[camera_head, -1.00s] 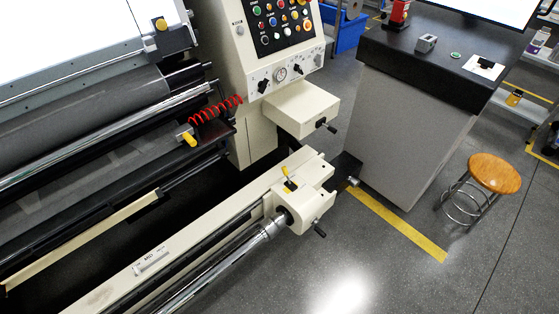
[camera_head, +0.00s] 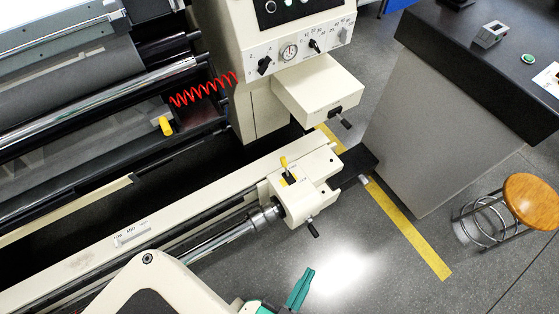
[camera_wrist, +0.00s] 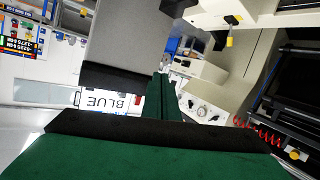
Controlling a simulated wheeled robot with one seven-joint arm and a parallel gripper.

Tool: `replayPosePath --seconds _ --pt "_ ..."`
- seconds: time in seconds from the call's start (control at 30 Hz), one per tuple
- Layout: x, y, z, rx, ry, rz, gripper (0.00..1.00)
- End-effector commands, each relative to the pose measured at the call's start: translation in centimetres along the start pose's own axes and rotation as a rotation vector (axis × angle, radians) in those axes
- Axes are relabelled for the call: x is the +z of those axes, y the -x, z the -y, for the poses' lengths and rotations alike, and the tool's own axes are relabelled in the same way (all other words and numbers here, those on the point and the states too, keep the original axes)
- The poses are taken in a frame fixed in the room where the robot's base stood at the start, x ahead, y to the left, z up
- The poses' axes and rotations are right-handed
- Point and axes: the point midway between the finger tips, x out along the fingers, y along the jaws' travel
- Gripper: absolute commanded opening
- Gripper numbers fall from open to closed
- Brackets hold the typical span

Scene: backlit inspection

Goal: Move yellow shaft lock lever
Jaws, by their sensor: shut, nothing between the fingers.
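The yellow shaft lock lever (camera_head: 284,163) stands in a dark slot on top of the cream bearing block (camera_head: 301,185), at the right end of the long cream beam. A silver shaft (camera_head: 225,238) enters this block from the left. My gripper (camera_head: 302,284) shows at the bottom edge of the head view as green fingers, below and apart from the block. Its fingers are together and empty. In the wrist view the green fingers (camera_wrist: 163,95) also show close together, with no lever between them. My white arm link covers part of the beam at the bottom.
A cream box (camera_head: 315,88) with a black handle juts out under the control panel (camera_head: 295,50). A red coiled hose (camera_head: 203,88) and another yellow knob (camera_head: 166,126) are at left. A dark-topped counter (camera_head: 450,75) and a stool (camera_head: 531,200) stand right.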

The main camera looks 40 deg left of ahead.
Motion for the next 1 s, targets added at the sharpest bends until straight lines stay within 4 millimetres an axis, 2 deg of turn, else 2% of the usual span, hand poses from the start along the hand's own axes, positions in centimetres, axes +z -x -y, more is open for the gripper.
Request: replayPosePath --seconds 0.03,0.2,0.4,0.5,0.6,0.73,0.9,1.0 --pt "1.3 -1.6 1.2 -0.036 0.068 -0.001 0.0" --pt "5.7 -7.2 5.5 -0.15 0.355 0.005 0.0" --pt "9.4 -13.9 11.2 -0.261 0.701 -0.019 0.0" --pt "10.5 -17.3 14.2 -0.303 0.876 -0.044 0.0" --pt "11.2 -20.6 17.4 -0.338 1.054 -0.074 0.0" --pt "11.1 -24.7 21.9 -0.368 1.285 -0.126 0.0" --pt "9.8 -29.0 27.8 -0.377 1.562 -0.201 0.0" --pt "8.9 -30.7 30.5 -0.37 1.685 -0.237 0.0"
